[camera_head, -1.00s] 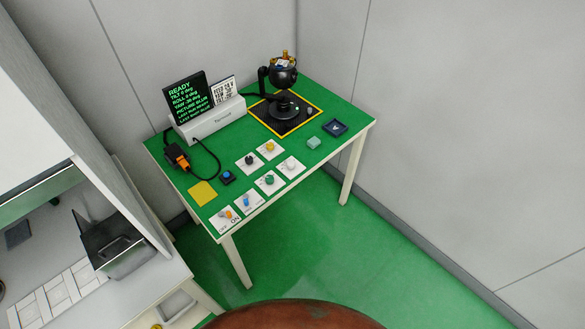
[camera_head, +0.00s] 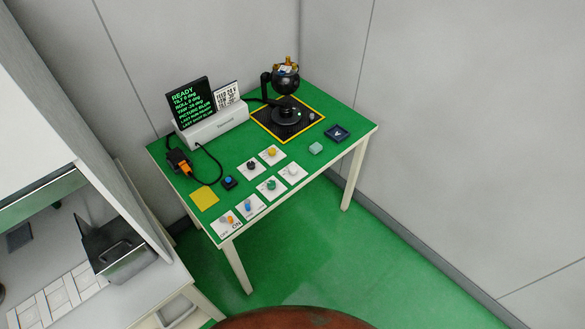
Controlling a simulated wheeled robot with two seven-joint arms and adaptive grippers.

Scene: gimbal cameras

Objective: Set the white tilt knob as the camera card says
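The white tilt knob (camera_head: 292,170) sits on a white plate at the right end of the knob group on the green table (camera_head: 318,165). Its pointer setting is too small to tell. The camera card (camera_head: 227,94) is a white card with black print beside the black screen; I cannot read it all. The black screen (camera_head: 191,104) shows green text starting with READY and lines for tilt, roll and yaw. The black gimbal camera (camera_head: 285,80) stands on a black pad with a yellow border. Neither gripper is in view.
Other knobs are near: yellow (camera_head: 271,153), black (camera_head: 251,167), green (camera_head: 271,185). A blue button (camera_head: 228,181) and yellow square lie left. Walls stand behind and right; a desk (camera_head: 110,290) is at left; floor in front is open.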

